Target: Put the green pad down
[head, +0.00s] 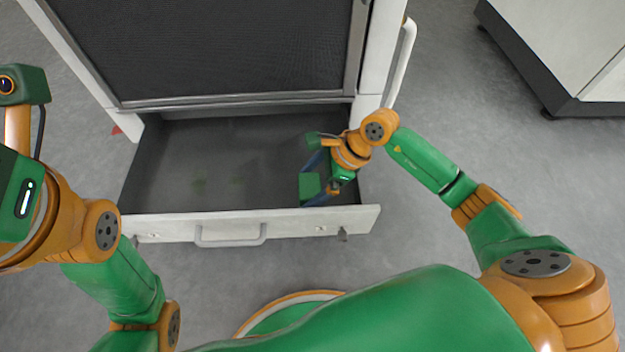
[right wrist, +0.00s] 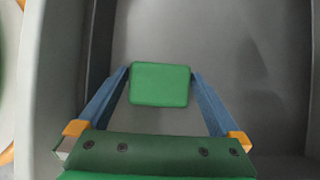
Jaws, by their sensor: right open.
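The green pad (head: 310,185) is a small rounded block inside the open drawer, toward its right side. In the right wrist view the green pad (right wrist: 160,84) sits between the tips of the two blue fingers, with its sides very close to them. My right gripper (right wrist: 160,78) is open around the pad. In the head view my right gripper (head: 312,186) reaches down into the drawer near its front wall. Whether the pad rests fully on the drawer floor is hard to tell. The fingers of my left gripper are out of the picture.
The pulled-out drawer (head: 295,222) has a pale front with a handle (head: 230,236) and a dark grey floor. Its left and middle parts are empty. The washer cabinet with a dark mesh panel (head: 210,45) stands behind it. Another white cabinet (head: 570,45) is at upper right.

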